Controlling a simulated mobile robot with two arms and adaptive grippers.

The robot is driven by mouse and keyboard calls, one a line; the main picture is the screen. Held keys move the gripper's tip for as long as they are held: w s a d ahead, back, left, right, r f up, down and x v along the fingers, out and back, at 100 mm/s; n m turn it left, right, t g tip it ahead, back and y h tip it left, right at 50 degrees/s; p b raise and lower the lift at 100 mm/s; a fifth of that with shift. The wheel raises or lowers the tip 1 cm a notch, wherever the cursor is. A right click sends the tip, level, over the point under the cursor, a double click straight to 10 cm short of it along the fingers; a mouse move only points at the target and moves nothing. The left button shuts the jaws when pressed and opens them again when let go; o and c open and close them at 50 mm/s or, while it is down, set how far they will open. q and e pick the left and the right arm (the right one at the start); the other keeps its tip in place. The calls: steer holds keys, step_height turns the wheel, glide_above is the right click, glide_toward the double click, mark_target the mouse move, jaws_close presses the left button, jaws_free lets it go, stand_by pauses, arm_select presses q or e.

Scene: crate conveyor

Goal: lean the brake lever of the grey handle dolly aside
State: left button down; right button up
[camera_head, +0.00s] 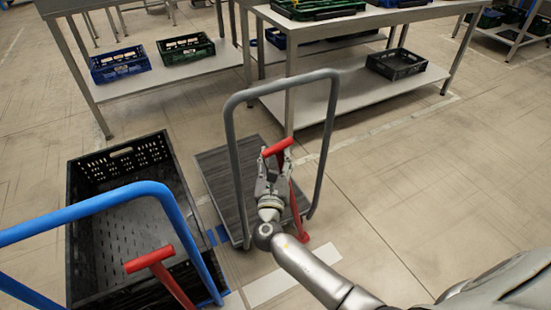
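The grey handle dolly (231,168) stands in the middle, with a dark ribbed deck and a grey tubular handle (235,150). Its red brake lever (278,147) has a short crossbar on top and a red rod running down to a foot at the deck's near right edge. My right gripper (274,164) is at the lever just below the crossbar, with its fingers around or beside the upper rod. The gripper and wrist hide part of the rod, and I cannot tell whether the fingers are closed on it. My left gripper is out of view.
A blue handle dolly (160,188) with its own red lever (149,259) and a large black crate (122,156) stands at left. Tables with shelves (335,100) holding crates stand behind. Floor at right is clear beyond my arm.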

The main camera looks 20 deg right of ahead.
steer(key=v, duration=1.2)
stand_by(0.5)
steer(key=s+d+f+m+g+y, duration=0.3)
steer(key=s+f+m+g, duration=0.35)
steer(key=f+m, duration=0.5)
steer(key=s+d+f+m+g+y, duration=0.25)
steer(key=s+f+m+g, duration=0.25)
steer(key=s+f+m, duration=0.45)
steer(key=s+a+f+m+g+y+p, duration=0.35)
steer(key=s+f+m+p, duration=0.65)
steer(key=s, duration=0.4)
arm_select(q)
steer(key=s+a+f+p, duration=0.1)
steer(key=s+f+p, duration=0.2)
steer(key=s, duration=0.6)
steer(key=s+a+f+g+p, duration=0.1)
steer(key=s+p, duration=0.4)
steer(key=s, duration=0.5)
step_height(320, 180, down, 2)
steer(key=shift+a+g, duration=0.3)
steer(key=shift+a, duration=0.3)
arm_select(e)
steer(key=s+d+f+n+g, duration=0.1)
steer(key=s+d, duration=0.1)
steer(key=s, duration=0.9)
steer(key=shift+s+d+f, duration=0.2)
steer(key=shift+d+f, duration=0.15)
